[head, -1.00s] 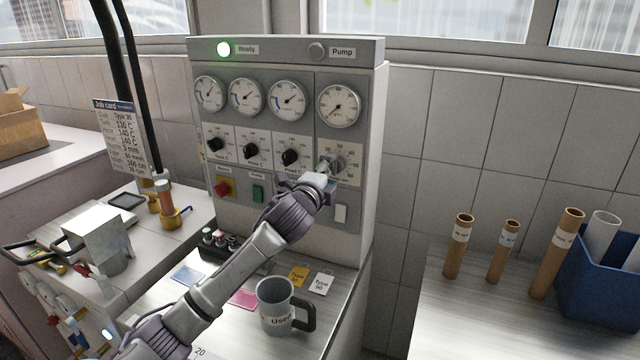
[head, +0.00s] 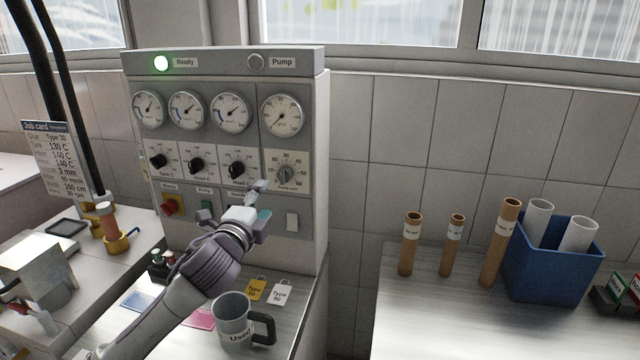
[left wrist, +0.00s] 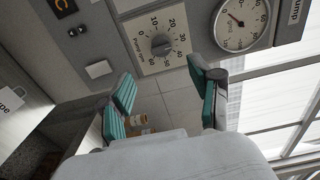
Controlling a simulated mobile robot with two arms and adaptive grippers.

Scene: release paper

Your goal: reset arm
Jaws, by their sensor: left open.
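My left gripper (head: 262,203) is in front of the lower right part of the grey control panel (head: 318,150). In the left wrist view, its two teal-padded fingers (left wrist: 165,95) stand apart with nothing between them. The pump knob (head: 286,174) is above and right of the gripper in the head view. The knob also shows in the left wrist view (left wrist: 161,44), clear of the fingers. My right gripper is not in view.
A grey mug (head: 231,318) stands on the bench below my left arm, beside yellow and white tags. On the right bench are cardboard tubes (head: 409,245) and a blue bin (head: 548,270) with white tubes. A metal hopper (head: 35,268) stands at left.

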